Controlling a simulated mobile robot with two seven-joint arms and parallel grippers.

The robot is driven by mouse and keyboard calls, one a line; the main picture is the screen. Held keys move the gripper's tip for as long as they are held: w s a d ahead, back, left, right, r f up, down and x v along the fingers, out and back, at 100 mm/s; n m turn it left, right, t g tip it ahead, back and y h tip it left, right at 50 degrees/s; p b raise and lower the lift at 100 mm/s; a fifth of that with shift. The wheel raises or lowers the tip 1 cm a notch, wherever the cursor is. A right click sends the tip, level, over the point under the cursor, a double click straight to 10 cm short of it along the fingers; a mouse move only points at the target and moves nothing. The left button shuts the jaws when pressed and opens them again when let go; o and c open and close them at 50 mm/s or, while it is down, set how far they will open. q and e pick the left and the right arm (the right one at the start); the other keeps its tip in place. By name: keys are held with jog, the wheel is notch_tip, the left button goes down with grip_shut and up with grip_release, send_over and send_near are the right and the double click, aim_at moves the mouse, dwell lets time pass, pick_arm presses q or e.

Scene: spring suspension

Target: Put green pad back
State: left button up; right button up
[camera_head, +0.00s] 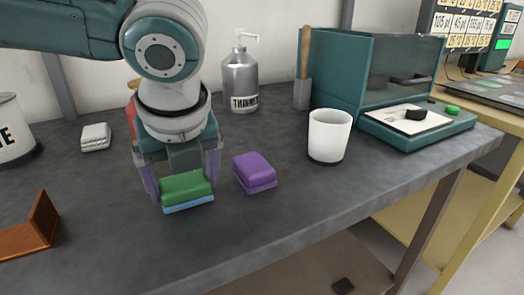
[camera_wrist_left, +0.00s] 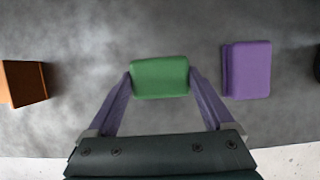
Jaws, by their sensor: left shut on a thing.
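The green pad (camera_head: 186,187), with a light blue underside, is between the fingers of my left gripper (camera_head: 186,184). It also shows in the left wrist view (camera_wrist_left: 160,77), with the fingertips of my left gripper (camera_wrist_left: 160,80) touching its left and right sides. The gripper is shut on it and points down at the dark grey table (camera_head: 290,215). I cannot tell whether the pad touches the table. My right gripper is in neither view.
A purple pad (camera_head: 254,171) lies close to the right of the held pad. An orange-brown bracket (camera_head: 30,232) stands at the left front, and a white pad (camera_head: 95,136) lies at the back left. A white cup (camera_head: 329,134), a metal pump bottle (camera_head: 240,80) and a teal box (camera_head: 372,75) stand behind.

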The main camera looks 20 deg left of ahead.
pick_arm(q)
jog(key=o, duration=1.1)
jog(key=shift+f, duration=0.1)
jog(key=shift+c, duration=0.2)
jog(key=p+v, duration=0.2)
jog(key=v, duration=1)
jog(key=shift+p, duration=0.35)
